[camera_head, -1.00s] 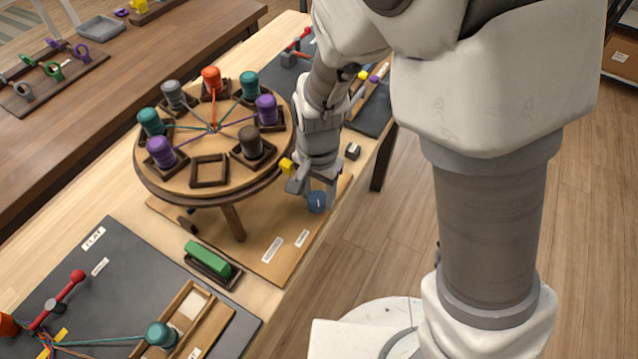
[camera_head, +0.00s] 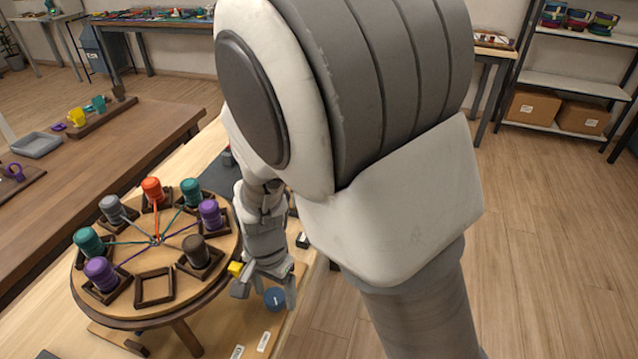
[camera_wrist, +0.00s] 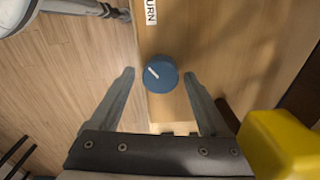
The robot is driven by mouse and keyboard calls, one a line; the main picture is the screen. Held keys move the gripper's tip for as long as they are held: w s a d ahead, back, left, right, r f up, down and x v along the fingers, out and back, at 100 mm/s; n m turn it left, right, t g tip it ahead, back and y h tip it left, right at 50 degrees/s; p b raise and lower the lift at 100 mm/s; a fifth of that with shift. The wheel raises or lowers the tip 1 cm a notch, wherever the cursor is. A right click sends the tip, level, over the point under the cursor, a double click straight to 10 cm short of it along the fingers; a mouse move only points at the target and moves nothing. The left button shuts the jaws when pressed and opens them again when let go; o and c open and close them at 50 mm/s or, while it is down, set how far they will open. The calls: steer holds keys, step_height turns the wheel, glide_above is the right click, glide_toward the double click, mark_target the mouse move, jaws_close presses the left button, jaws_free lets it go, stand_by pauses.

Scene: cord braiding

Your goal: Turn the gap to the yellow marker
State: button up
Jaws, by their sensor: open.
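The round wooden disc (camera_head: 205,282) carries several bobbins in square dark frames, with cords meeting at its centre. One empty frame, the gap (camera_head: 154,288), is at the near side. The yellow marker (camera_head: 236,269) is at the disc's right edge, closest to the brown bobbin (camera_head: 197,253); it also shows large in the wrist view (camera_wrist: 280,145). A blue knob (camera_head: 275,299) with a white line is right of the disc. My gripper (camera_wrist: 159,75) is open, with the knob (camera_wrist: 161,74) between its fingertips in the wrist view and space on both sides. I cannot tell its height over the knob.
A label ending "URN" (camera_wrist: 151,12) lies by the knob. A small dark block (camera_head: 302,240) stands behind my gripper. My arm hides much of the bench's far part. Another table with a grey tray (camera_head: 35,145) stands at the left.

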mark_target(274, 295)
steer(key=m+b, duration=0.1)
steer(key=m, duration=0.4)
steer(key=shift+f, duration=0.1)
steer(key=shift+r+m, duration=0.2)
steer(key=shift+m, duration=0.3)
step_height(274, 295, up, 18)
steer(key=f+p, duration=0.1)
steer(key=p, duration=0.5)
steer(key=s+d+r+n+t+y+p, duration=0.2)
steer(key=d+r+n+p, duration=0.4)
steer(key=d+r, duration=0.4)
steer(key=shift+r, duration=1.65)
